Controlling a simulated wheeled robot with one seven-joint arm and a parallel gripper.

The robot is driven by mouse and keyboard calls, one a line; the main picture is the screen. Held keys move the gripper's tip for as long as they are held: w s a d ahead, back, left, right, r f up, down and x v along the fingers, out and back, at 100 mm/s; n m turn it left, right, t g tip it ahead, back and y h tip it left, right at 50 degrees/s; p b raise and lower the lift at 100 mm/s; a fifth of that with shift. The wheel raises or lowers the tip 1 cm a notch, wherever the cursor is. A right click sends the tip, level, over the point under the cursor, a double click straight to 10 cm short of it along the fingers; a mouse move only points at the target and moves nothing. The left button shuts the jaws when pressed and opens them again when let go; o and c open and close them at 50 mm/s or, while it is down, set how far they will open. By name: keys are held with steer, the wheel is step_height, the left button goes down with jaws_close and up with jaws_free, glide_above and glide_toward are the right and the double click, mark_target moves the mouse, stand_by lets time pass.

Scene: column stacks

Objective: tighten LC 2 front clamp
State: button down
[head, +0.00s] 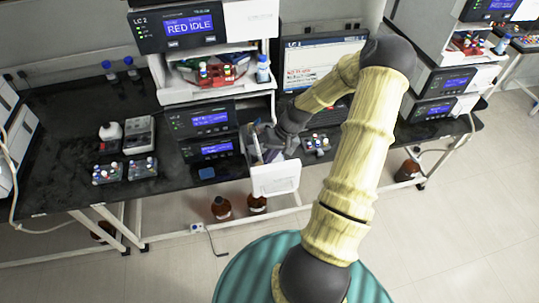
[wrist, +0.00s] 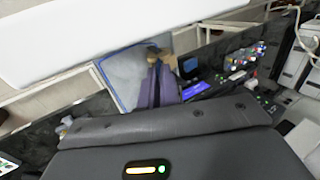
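The LC 2 stack has a top module (head: 190,28) with a blue "RED IDLE" screen. Low on its right side a white door panel (head: 275,180) hangs out past the bench edge. My gripper (head: 264,143) reaches in just behind this panel, beside the lower modules. In the wrist view my gripper's purple-grey fingers (wrist: 160,78) lie close together in front of a pale blue-framed recess (wrist: 118,72). Small tan-brown pieces (wrist: 158,54) show at the fingertips. I cannot tell whether they are the front clamp or whether the fingers grip them. The clamp itself is not clearly seen.
The white panel (wrist: 110,35) crosses the top of the wrist view, close to my gripper. Vial racks (head: 125,171) and a small grey device (head: 138,135) stand on the bench at left. Brown bottles (head: 221,207) stand on the floor below.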

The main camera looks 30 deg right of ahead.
steer(key=shift+s+d+f+y, duration=0.2)
steer(key=shift+d+y, duration=0.15)
steer(key=shift+y, duration=0.25)
steer(key=d+f+t+y+b, duration=0.1)
steer(key=y, duration=0.1)
steer(key=shift+d+y, duration=0.15)
steer(key=shift+y, duration=0.15)
steer(key=shift+s, duration=0.1)
steer(key=c, duration=1.6)
jaws_free()
